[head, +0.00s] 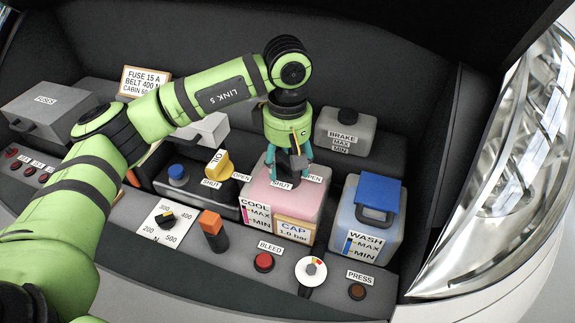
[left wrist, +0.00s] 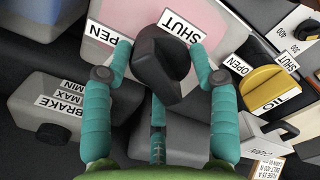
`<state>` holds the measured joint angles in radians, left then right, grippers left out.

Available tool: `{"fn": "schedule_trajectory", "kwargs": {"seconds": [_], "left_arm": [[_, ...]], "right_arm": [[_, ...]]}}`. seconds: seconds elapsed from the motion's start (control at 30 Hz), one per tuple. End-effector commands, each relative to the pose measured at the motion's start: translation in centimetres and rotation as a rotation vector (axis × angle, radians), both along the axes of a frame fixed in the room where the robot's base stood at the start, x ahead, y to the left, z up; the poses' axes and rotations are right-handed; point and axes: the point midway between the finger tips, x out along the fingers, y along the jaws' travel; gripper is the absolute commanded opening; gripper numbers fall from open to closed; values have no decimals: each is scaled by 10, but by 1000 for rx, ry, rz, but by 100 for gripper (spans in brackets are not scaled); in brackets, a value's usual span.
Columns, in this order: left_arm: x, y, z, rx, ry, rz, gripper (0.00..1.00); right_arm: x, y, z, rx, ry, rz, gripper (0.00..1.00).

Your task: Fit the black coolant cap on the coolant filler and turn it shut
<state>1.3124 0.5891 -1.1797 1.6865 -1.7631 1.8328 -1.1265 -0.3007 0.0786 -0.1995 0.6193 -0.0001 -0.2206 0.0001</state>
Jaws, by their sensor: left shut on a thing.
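My left gripper (head: 288,160) points down over the top of the pink coolant tank (head: 312,205), which bears the labels COOL, MAX and MIN. It is shut on the black coolant cap (left wrist: 162,62), with a teal finger on either side in the left wrist view. The cap's raised grip lies between the SHUT label (left wrist: 182,27) and the OPEN label (left wrist: 101,34) of the tank. The coolant filler is hidden under the cap and fingers. I cannot tell whether the cap is seated on it. My right gripper is not in view.
The wash tank (head: 391,235) with a blue lid stands to the right. The brake reservoir (head: 345,133) is behind. A yellow oil cap (head: 218,163) is to the left. A bleed button (head: 263,262) and a gauge (head: 311,270) are in front.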

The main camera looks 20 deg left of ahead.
Motion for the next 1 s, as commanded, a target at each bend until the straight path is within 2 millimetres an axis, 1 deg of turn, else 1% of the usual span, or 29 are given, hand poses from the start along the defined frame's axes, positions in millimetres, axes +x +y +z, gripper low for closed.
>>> {"fn": "schedule_trajectory", "kwargs": {"seconds": [0.03,0.17,0.43,0.57,1.0], "left_arm": [[0,0,-2,1,-1,-24,7],[0,0,-1,0,0,-58,7],[0,0,0,0,0,-60,7],[0,0,-2,0,0,-98,7],[1,0,-3,0,-1,-446,7]], "right_arm": [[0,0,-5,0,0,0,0],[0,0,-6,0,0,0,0],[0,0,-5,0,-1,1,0],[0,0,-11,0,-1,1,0],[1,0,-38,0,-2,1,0]]}}
